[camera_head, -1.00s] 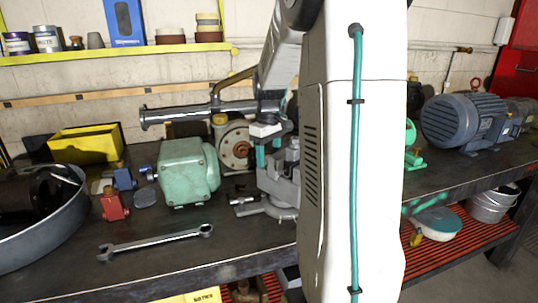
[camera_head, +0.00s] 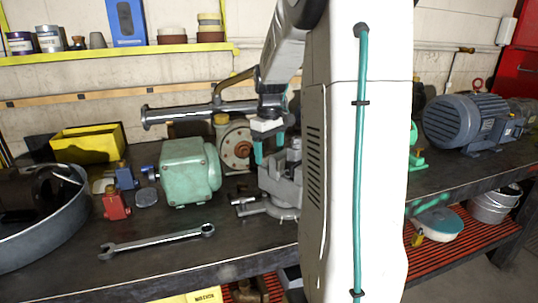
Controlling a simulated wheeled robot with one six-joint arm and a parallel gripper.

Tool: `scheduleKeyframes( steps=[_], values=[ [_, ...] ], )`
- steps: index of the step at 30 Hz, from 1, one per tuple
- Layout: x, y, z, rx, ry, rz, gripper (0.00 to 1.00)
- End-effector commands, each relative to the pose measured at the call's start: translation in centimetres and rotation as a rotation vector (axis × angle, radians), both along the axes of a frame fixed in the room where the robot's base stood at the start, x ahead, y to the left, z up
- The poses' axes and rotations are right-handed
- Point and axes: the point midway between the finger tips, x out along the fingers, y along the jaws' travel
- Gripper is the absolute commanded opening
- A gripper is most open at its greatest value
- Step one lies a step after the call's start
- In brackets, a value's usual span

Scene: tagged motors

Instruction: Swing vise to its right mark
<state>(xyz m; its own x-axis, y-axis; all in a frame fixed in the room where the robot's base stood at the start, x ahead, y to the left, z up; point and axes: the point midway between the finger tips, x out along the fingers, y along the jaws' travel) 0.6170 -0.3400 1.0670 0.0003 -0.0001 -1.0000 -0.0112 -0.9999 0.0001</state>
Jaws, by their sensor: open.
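The grey vise (camera_head: 280,190) stands on the dark workbench (camera_head: 150,240), just left of my white column, which hides its right side. Its round base and a short handle at its lower left show. No mark for it can be made out. My gripper (camera_head: 268,150), with teal fingers, points down right at the vise's upper left. The fingers look apart with nothing between them. I cannot tell whether they touch the vise.
A green motor (camera_head: 187,172) stands left of the vise, with a round-faced grey unit (camera_head: 237,145) behind. A wrench (camera_head: 155,241) lies in front. A red block (camera_head: 114,204), a yellow bin (camera_head: 88,143) and a large round pan (camera_head: 45,240) are further left. A blue-grey motor (camera_head: 465,120) is at right.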

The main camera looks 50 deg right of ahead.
Motion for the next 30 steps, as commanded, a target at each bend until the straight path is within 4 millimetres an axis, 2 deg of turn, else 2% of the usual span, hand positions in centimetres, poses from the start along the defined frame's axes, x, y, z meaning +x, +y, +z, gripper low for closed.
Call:
scheduleKeyframes(
  steps=[6,12,30],
  values=[
    [0.1,0.1,4.0,-0.002,-0.003,0.002,0.76],
    [0.1,0.1,6.0,-0.001,-0.001,0.003,0.76],
    [0.1,0.1,6.3,0.0,0.0,0.003,0.76]
  ],
)
